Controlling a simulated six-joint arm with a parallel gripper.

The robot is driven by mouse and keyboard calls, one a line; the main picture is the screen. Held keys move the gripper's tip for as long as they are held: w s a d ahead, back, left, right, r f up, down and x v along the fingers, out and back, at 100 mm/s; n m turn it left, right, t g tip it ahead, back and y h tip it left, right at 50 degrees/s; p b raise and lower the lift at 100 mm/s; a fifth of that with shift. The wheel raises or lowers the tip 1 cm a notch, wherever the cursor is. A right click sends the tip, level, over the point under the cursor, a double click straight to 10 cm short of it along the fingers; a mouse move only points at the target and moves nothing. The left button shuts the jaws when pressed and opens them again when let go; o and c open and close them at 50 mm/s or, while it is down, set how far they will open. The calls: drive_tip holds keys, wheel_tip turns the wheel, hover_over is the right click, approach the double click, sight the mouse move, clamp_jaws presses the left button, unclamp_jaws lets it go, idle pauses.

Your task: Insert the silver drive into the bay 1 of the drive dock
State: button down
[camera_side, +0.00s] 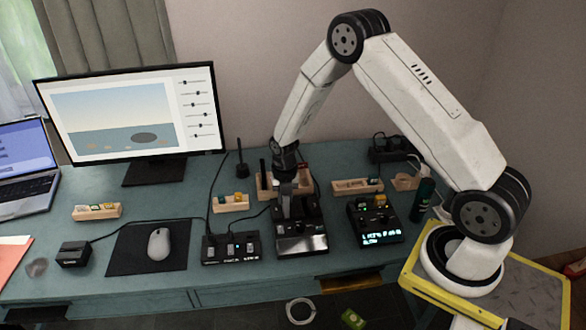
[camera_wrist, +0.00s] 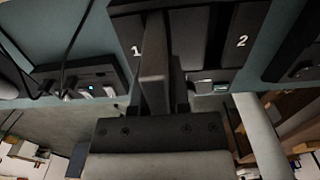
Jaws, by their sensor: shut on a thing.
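The drive dock (camera_side: 302,244) is a dark box with a shiny front near the table's front edge. Its top fills the upper part of the wrist view (camera_wrist: 205,82), with the labels 1 and 2. My gripper (camera_side: 287,192) is right over the dock and points down. In the wrist view my gripper (camera_wrist: 157,106) is shut on the silver drive (camera_wrist: 153,62), a grey upright slab beside the label 1, at bay 1. I cannot tell how deep the drive sits. Bay 2 looks like a dark open slot. In the side view the drive is hard to make out.
A black hub (camera_side: 230,249) with cables stands left of the dock. A black device with a lit display (camera_side: 377,222) stands to the right. Wooden holders (camera_side: 357,186) are behind. A mouse (camera_side: 159,243) lies on a dark mat (camera_side: 125,262), and a monitor (camera_side: 130,110) stands at back left.

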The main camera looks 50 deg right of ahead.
drive_tip(key=shift+f, duration=0.65)
drive_tip(key=c, duration=0.5)
unclamp_jaws()
drive_tip(key=shift+r, duration=0.1)
drive_tip(key=shift+r, duration=3.8)
drive_tip(key=shift+r, duration=0.1)
drive_tip(key=shift+s+a+r+m, duration=0.35)
drive_tip(key=shift+a+r+m, duration=0.15)
drive_tip(key=shift+m, duration=0.5)
drive_tip(key=s+a+r+m+t, duration=0.1)
drive_tip(key=s+a+r+m, duration=0.3)
drive_tip(key=s+m, duration=0.3)
drive_tip(key=s+a+r+m+t, duration=0.1)
drive_tip(key=s+a+r+m, duration=0.2)
drive_tip(key=m, duration=1.5)
drive_tip(key=s+r, duration=0.2)
drive_tip(key=s, duration=0.3)
drive_tip(key=shift+s+a+r+t, duration=0.15)
drive_tip(key=shift+s+a+t, duration=0.1)
drive_tip(key=shift+a+t, duration=0.1)
